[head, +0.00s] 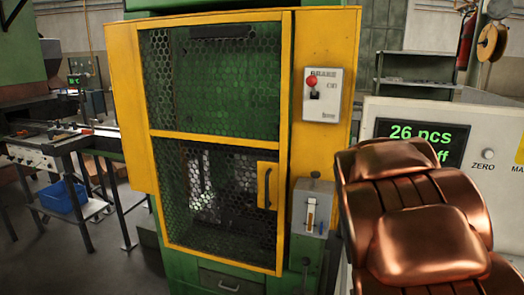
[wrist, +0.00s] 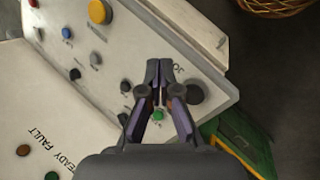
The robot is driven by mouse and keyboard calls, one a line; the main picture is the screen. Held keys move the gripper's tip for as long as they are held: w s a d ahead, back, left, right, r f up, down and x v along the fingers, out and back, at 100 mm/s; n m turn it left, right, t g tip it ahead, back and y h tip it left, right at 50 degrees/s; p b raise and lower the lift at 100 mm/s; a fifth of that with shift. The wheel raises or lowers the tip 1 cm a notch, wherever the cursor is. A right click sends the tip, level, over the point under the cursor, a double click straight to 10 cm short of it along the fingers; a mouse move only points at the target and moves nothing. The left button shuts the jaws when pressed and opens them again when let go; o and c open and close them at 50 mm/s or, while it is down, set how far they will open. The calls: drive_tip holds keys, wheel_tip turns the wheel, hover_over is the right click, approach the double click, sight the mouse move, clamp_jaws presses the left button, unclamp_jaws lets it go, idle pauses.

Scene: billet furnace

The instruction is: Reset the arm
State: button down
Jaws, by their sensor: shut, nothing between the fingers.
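In the wrist view, my gripper (wrist: 160,72) is shut and empty, its dark fingertips together. It is over a pale control panel (wrist: 120,75) with coloured buttons and dark knobs. A green button (wrist: 158,115) shows between the finger links, and a black knob (wrist: 193,92) is just right of the fingers. I cannot tell whether the fingertips touch the panel. In the head view, copper-coloured segments (head: 425,225), likely my own arm, fill the lower right, and the gripper is not seen there.
A yellow-framed mesh cage (head: 215,130) on a green machine stands ahead. Its brake box (head: 322,95) has a red knob. A counter panel (head: 375,108) reading 26 pcs is partly hidden. A bench (head: 60,150) and blue bin (head: 62,196) stand left. A wicker basket (wrist: 275,5) shows in the wrist view.

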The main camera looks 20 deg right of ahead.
drive_tip(key=s+a+f+y, duration=0.1)
drive_tip(key=s+a+y, duration=0.1)
drive_tip(key=s+a, duration=0.5)
drive_tip(key=s+a+f+y, duration=0.2)
drive_tip(key=s+a, duration=0.5)
drive_tip(key=a, duration=1.1)
drive_tip(key=shift+s+t+y, duration=0.3)
drive_tip(key=shift+s+y, duration=0.1)
drive_tip(key=shift+d+f, duration=0.1)
